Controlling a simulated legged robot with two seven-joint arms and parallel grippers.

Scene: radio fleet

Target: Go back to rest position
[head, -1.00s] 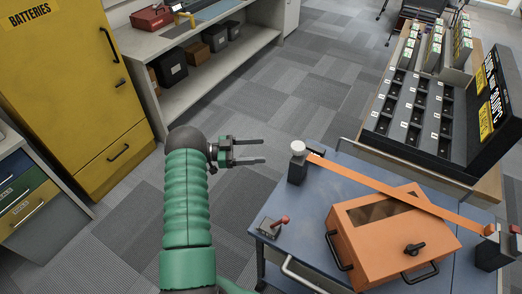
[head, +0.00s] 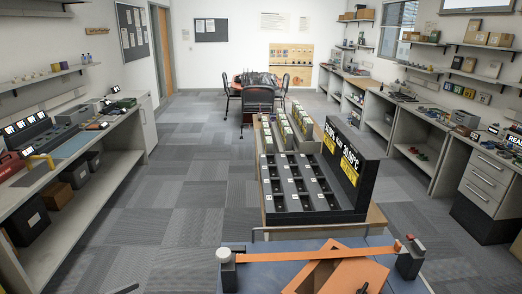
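A small dark tip (head: 122,289), which looks like part of my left gripper, shows at the bottom edge in the head view, left of the blue-topped cart (head: 262,250). The rest of that gripper is out of frame, and its opening cannot be told. My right gripper is not in view. The orange box (head: 345,275) sits on the cart, cut off by the bottom edge. An orange strap (head: 310,254) stretches across it between two dark posts.
A black slotted rack (head: 300,190) stands on a table beyond the cart. Long counters with shelves (head: 100,165) line the left, others (head: 430,150) the right. A table with chairs (head: 257,95) is at the back. Carpeted floor (head: 190,185) is clear along the left aisle.

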